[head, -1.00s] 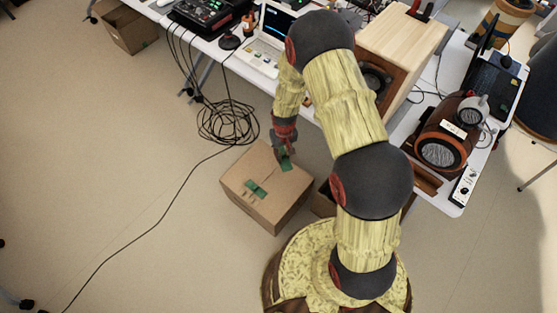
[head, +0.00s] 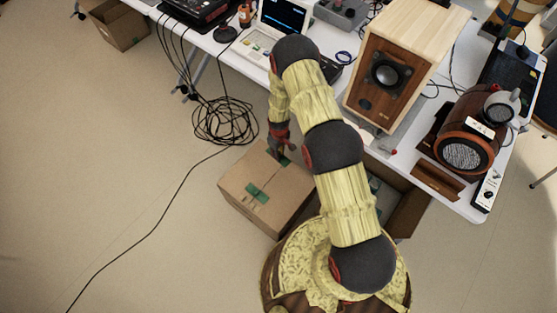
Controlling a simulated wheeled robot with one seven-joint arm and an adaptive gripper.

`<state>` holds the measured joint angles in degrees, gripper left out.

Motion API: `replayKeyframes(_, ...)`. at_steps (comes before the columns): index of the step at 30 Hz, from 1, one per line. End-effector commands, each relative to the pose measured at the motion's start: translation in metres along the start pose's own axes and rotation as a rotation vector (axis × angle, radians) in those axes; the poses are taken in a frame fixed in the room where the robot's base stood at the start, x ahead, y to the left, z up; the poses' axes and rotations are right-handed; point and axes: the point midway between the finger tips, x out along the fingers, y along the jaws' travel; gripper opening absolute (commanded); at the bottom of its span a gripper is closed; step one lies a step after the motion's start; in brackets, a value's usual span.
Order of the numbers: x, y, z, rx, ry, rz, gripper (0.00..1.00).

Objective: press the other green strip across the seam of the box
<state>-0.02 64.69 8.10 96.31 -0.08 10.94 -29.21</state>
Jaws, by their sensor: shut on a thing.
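The closed cardboard box (head: 285,196) stands on the floor left of my base. One green strip (head: 257,192) lies on its top toward the near left side. My gripper (head: 282,152) is at the far right part of the box top, pointing down. It is shut on the other green strip (head: 285,161), which is at or just above the cardboard. The jaws partly hide this strip, and I cannot tell whether it touches the box.
An open box (head: 408,208) stands on the floor right of my arm, partly hidden. Behind are a table with a wooden speaker (head: 392,68) and a dark red drum-shaped speaker (head: 470,138). Coiled black cable (head: 225,122) lies on the floor behind the box. Floor at left is mostly clear.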

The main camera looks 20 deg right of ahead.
Motion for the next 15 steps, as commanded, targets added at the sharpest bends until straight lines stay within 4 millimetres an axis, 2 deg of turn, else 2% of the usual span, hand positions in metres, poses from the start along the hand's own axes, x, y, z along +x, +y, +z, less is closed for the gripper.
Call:
replayKeyframes(1,0.015,0.0,-0.001,-0.018,-0.001,0.0,0.12)
replayKeyframes(6,0.04,0.001,-0.003,-0.066,0.0,0.0,0.12)
replayKeyframes(15,0.054,0.002,-0.003,-0.089,0.001,0.001,0.12)
